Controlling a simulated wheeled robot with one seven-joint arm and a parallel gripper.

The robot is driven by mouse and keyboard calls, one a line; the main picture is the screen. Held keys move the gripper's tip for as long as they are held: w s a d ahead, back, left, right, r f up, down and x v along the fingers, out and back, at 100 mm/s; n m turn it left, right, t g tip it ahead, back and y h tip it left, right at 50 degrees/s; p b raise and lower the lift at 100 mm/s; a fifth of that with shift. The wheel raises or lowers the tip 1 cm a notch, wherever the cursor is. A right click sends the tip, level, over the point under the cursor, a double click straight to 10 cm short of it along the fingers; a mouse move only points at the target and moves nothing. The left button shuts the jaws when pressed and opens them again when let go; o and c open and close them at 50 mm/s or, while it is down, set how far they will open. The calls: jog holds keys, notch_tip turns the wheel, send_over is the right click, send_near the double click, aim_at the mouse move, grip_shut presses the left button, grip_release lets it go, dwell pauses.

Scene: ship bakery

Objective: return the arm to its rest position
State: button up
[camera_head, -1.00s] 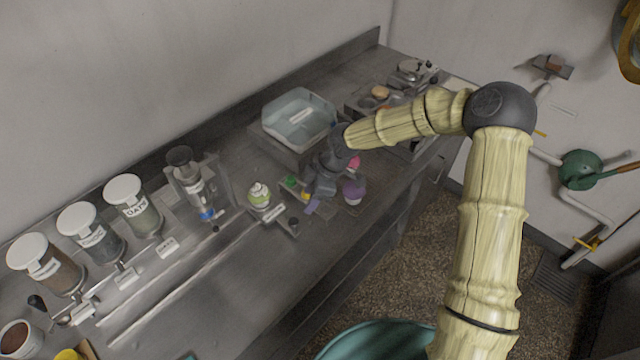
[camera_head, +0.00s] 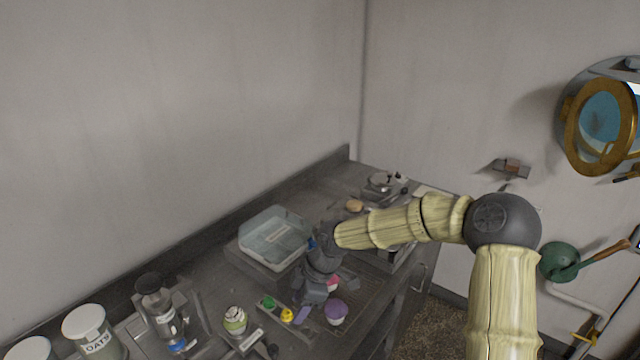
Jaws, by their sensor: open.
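My gripper (camera_head: 308,298) hangs at the end of my bent arm (camera_head: 400,226), low over the metal counter (camera_head: 370,310). Its jaws are open, with the fingers partly hidden by the gripper body. A cupcake with a purple top (camera_head: 336,311) stands just to its right, apart from the fingers as far as I can tell. A pink item (camera_head: 333,284) shows close behind the gripper, partly covered by it. A green-and-white topped cupcake (camera_head: 235,320) stands to the left, with small green (camera_head: 269,303) and yellow (camera_head: 287,315) items between.
A clear tub (camera_head: 275,238) stands behind the gripper by the wall. Beyond my forearm are a scale (camera_head: 380,183) and a round tan item (camera_head: 355,205). An oats jar (camera_head: 92,334) and a glass-and-metal dispenser (camera_head: 160,310) stand at left. A green pan (camera_head: 559,261) hangs on the right wall.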

jog(key=s+d+r+m+t+h+b, duration=0.1)
jog(key=s+d+m+h, duration=0.1)
jog(key=s+d+m, duration=0.6)
jog(key=s+d+r+m+t+h+b, duration=0.1)
jog(key=s+d+r+m+t+h, duration=0.1)
jog(key=s+d+m, duration=0.6)
jog(key=d+m, duration=0.3)
jog(key=d, duration=0.3)
jog(key=shift+d+r+m, duration=0.2)
jog(key=shift+r+m, duration=0.1)
jog(key=shift+m, duration=0.1)
